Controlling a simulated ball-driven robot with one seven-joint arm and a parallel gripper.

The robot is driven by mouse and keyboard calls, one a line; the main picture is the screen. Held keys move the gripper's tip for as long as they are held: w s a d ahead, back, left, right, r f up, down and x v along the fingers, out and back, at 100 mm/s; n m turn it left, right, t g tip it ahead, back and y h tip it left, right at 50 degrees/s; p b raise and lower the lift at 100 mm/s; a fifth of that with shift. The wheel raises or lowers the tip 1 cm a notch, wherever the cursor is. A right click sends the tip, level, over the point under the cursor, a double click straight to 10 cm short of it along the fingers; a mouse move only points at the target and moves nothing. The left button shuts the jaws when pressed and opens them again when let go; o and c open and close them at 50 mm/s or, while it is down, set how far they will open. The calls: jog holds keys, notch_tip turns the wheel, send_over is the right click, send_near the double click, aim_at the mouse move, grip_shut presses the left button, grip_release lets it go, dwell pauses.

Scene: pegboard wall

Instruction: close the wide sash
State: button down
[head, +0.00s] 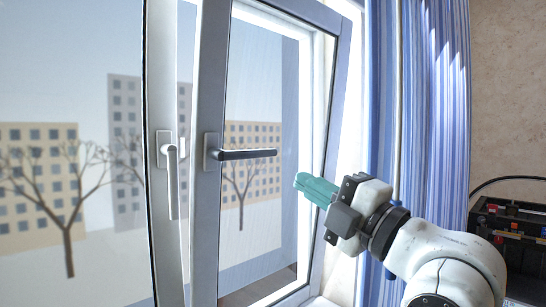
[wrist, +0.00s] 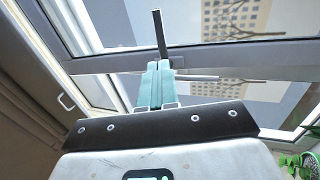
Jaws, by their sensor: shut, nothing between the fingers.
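The window has two sashes side by side. The left sash (head: 163,75) has a pale handle (head: 172,180) pointing down and looks shut. I cannot tell which one is called wide. My gripper (head: 300,182) is shut and empty, right of the dark handle's tip and apart from it. Its teal fingers (wrist: 155,85) show in the wrist view.
A blue striped curtain (head: 415,90) hangs right of the window, close behind my arm. A dark crate with colored items (head: 515,225) stands at the far right. A green plant (wrist: 300,162) shows at the lower right of the wrist view.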

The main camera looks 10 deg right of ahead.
jog(key=p, duration=0.3)
send_near(245, 147)
jog(key=shift+s+a+r, duration=0.25)
jog(key=shift+a+r, duration=0.2)
jog(key=shift+a, duration=0.3)
jog(key=shift+g+h, duration=0.5)
jog(key=shift+g, duration=0.1)
jog(key=p+x, duration=0.1)
jog(key=x, duration=0.2)
jog(key=r+p+x, duration=0.1)
jog(key=x, duration=0.2)
jog(key=shift+w+a+r, duration=0.1)
jog(key=shift+w+a, duration=0.1)
jog(key=shift+w, duration=0.05)
jog(key=shift+r, duration=0.1)
jog(key=shift+a, duration=0.1)
